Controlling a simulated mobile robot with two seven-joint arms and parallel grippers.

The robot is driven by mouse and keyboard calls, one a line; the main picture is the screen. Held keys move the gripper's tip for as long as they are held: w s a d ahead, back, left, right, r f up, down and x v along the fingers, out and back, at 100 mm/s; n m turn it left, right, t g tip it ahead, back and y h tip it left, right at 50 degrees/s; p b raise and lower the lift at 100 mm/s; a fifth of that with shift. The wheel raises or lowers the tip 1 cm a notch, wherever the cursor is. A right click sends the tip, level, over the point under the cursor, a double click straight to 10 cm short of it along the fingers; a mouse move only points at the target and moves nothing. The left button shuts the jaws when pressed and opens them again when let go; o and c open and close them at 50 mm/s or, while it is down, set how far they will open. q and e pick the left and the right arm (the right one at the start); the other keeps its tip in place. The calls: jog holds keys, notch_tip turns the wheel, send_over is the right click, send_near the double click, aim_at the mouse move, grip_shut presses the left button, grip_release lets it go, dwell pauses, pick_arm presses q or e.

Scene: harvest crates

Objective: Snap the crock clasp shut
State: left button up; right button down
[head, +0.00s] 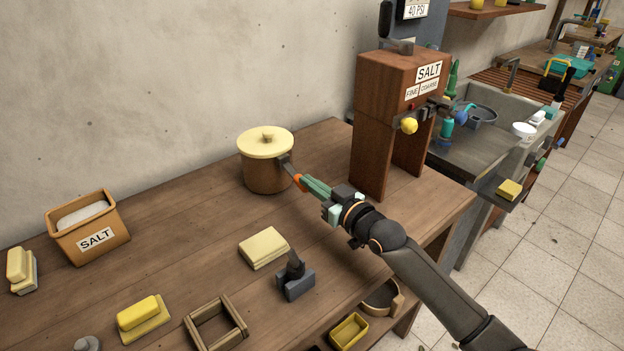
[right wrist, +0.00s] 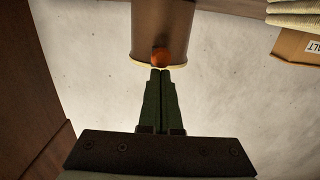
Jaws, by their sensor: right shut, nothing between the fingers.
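The crock (head: 262,177) is brown with a pale yellow lid (head: 265,142) that sits on it; it stands upright near the back of the wooden table. Its clasp (head: 287,165) is a dark lever on the right side of the rim, slanting outward and down to an orange end (head: 299,179). My right gripper (head: 305,183) is shut and empty, its green fingertips at the orange end. In the right wrist view, the shut fingertips (right wrist: 160,72) lie right by the orange end (right wrist: 160,56), in front of the crock (right wrist: 160,25); contact is unclear. My left gripper is out of view.
A wooden salt dispenser (head: 385,80) stands right of the crock, close to my right arm. A salt tub (head: 88,240), a butter block (head: 138,312), a pale block (head: 263,247) and a wooden frame (head: 215,325) lie toward the front.

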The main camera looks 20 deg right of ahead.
jog(key=shift+s, duration=0.1)
jog(key=v, duration=1.2)
jog(key=shift+s, duration=0.15)
jog(key=shift+d, duration=0.1)
